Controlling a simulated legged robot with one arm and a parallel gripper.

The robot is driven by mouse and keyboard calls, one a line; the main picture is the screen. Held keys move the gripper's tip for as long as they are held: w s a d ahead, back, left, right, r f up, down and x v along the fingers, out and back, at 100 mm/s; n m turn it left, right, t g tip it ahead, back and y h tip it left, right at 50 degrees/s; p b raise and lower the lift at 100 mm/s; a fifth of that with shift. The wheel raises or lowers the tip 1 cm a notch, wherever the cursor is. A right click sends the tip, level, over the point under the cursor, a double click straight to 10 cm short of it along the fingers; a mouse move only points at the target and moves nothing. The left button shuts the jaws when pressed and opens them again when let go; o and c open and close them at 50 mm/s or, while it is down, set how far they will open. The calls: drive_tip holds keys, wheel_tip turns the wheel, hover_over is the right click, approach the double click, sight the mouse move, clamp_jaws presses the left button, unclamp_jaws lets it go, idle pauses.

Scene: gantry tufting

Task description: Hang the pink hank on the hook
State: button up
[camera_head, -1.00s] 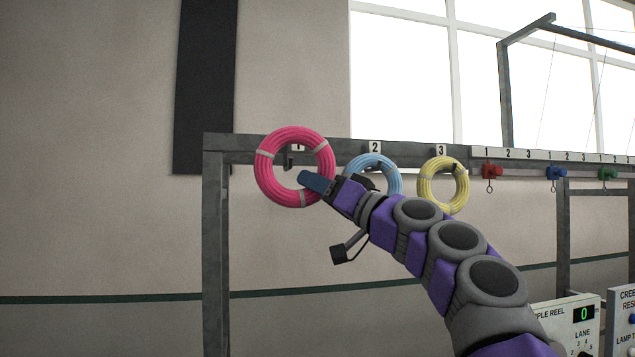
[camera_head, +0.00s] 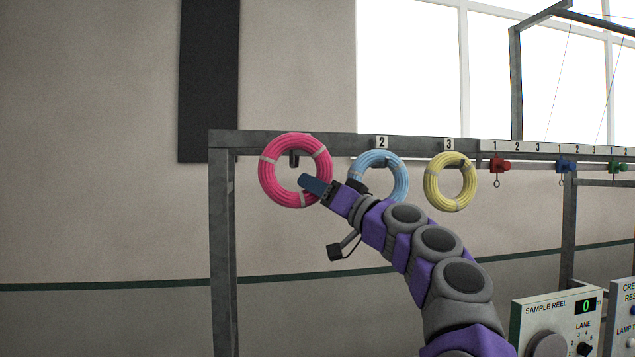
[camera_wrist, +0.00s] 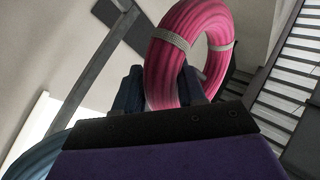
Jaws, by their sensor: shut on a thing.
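The pink hank (camera_head: 268,180) is a coiled ring with pale ties. My gripper (camera_head: 312,184) is shut on its lower right side and holds it upright in front of the rail's left end. In the wrist view the pink hank (camera_wrist: 164,62) stands between the two dark fingers (camera_wrist: 160,88). A dark hook (camera_head: 294,159) shows through the ring's opening, near its upper middle. I cannot tell whether the ring is around the hook or only in front of it. The number plate above this hook is hidden behind the hank.
The grey rail (camera_head: 345,142) also carries a blue hank (camera_head: 399,178) under plate 2 and a yellow hank (camera_head: 431,188) under plate 3. My arm passes close to the blue hank. Red (camera_head: 499,164) and blue (camera_head: 565,165) clips hang further right. A sample reel panel (camera_head: 545,312) stands at lower right.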

drive_tip(key=w+f, duration=0.2)
drive_tip(key=w, duration=0.1)
drive_tip(key=shift+a+f+p, duration=0.2)
drive_tip(key=shift+a+p, duration=0.15)
drive_tip(key=shift+a, duration=0.05)
drive_tip(key=shift+w, duration=0.1)
idle(0.9)
drive_tip(key=o, duration=1.2)
drive_tip(key=shift+o, duration=0.2)
drive_tip(key=shift+f, duration=0.1)
